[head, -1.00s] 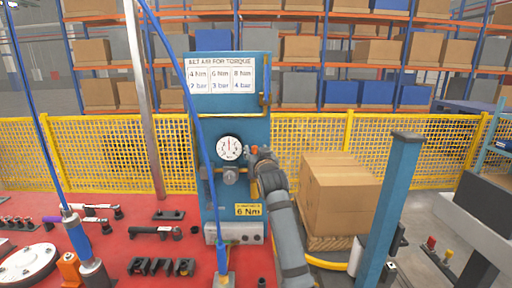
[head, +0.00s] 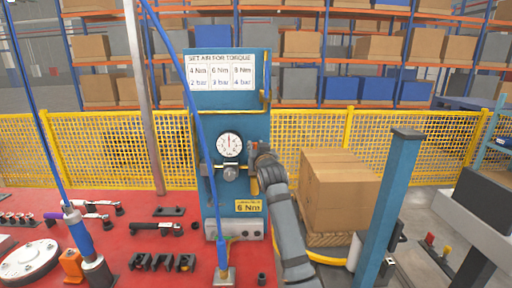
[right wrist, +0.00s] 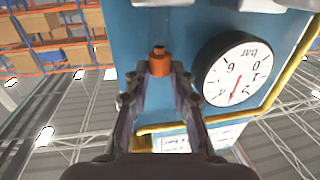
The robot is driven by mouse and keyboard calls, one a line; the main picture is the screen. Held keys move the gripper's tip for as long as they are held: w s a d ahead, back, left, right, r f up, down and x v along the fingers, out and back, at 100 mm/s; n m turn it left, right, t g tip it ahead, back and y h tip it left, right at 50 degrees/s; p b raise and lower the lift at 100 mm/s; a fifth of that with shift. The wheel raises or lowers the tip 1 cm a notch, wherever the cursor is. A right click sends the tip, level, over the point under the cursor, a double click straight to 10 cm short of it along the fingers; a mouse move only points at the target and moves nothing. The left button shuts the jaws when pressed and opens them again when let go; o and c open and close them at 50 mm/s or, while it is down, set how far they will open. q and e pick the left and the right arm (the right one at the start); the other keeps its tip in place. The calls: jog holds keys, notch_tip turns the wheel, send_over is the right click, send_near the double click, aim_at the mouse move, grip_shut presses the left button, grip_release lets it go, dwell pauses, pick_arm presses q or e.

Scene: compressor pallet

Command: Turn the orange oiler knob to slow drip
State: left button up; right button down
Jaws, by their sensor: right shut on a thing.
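The orange oiler knob (right wrist: 159,64) shows in the right wrist view on the face of the blue panel (right wrist: 190,55). My right gripper (right wrist: 159,74) has its two fingertips on either side of the knob and is shut on it. In the head view the right gripper (head: 256,152) is at the right edge of the blue panel (head: 230,115), beside the round pressure gauge (head: 229,145). The knob is mostly hidden there by the gripper. The gauge also shows in the right wrist view (right wrist: 237,72). My left gripper is not in view.
A red table (head: 190,255) holds tools and sockets. A blue hose (head: 208,165) hangs in front of the panel. A cardboard box (head: 338,192) stands right of my right arm, with a blue post (head: 390,205) nearer. A yellow mesh fence (head: 420,140) runs behind.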

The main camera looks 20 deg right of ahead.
jog(key=shift+d+r+n+y+p, duration=0.1)
jog(key=shift+d+n+y+p, duration=0.15)
jog(key=shift+n+y+p, duration=0.55)
jog(key=n+y+b, duration=0.1)
jog(key=y+b, duration=0.1)
jog(key=n+g+y+b, duration=0.1)
jog(key=n+y+b, duration=0.1)
jog(key=y, duration=0.1)
jog(key=d+n+y+b, duration=0.1)
jog(key=n+y+b, duration=0.1)
jog(key=y, duration=0.1)
jog(key=shift+w+f+g, duration=0.15)
jog(key=shift+f+g, duration=0.25)
jog(key=shift+w+d+r+n+g+y+b, duration=0.15)
jog(key=shift+n+g+y+b, duration=0.3)
jog(key=shift+n+y+b, duration=0.25)
jog(key=shift+s+d+r+n+g+y+b, duration=0.1)
jog(key=shift+n+g+y+b, duration=0.35)
jog(key=shift+y, duration=0.35)
jog(key=shift+a, duration=0.1)
jog(key=c, duration=1.1)
grip_release()
jog(key=shift+c, duration=0.2)
jog(key=shift+w, duration=0.1)
